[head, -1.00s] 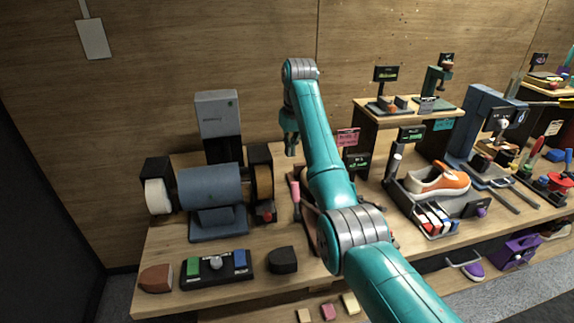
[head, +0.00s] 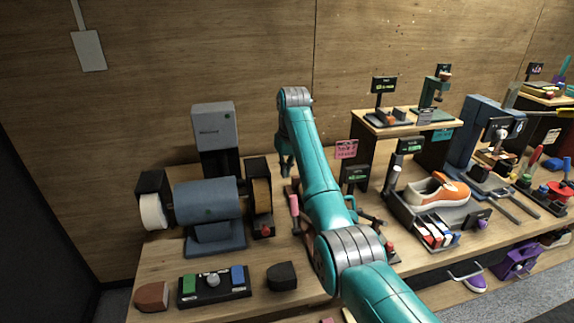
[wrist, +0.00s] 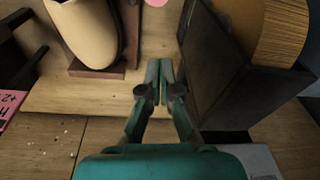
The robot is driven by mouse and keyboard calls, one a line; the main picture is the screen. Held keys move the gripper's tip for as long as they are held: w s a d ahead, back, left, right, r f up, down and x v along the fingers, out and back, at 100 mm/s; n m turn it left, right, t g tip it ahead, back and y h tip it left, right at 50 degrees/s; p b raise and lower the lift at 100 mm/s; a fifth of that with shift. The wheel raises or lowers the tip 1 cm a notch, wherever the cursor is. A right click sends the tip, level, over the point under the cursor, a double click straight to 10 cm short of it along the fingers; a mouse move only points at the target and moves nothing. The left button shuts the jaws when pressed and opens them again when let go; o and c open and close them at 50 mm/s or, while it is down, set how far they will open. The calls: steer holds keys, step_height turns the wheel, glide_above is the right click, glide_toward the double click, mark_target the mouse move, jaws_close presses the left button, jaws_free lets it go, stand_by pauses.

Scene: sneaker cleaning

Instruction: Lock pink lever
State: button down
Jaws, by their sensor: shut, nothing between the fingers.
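The pink lever (head: 294,207) stands upright on the bench, left of my arm, in the head view. A small pink round end, probably the same lever, is cut off at the top edge of the wrist view (wrist: 156,2). My gripper (head: 286,170) hangs fingers down behind the lever, near the back of the bench. In the wrist view my gripper (wrist: 158,70) has its fingertips together and empty, apart from the pink part. My arm hides much of the fixture beside the lever.
A blue grinder (head: 208,203) with a black-housed tan wheel (head: 261,193) stands left of the lever. That housing (wrist: 225,75) is close to my fingers' right. A cream rounded form (wrist: 85,30) on a brown base is at upper left. A pink sign (head: 346,149) stands behind my arm.

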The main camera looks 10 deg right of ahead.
mark_target(294, 212)
steer(key=shift+s+d+f, duration=0.1)
steer(key=shift+s+f, duration=0.45)
steer(key=shift+f, duration=0.2)
steer(key=shift+s+d+f, duration=0.1)
steer(key=shift+s+f, duration=0.4)
steer(key=shift+f, duration=0.3)
steer(key=shift+s+f, duration=0.55)
steer(key=shift+f, duration=0.2)
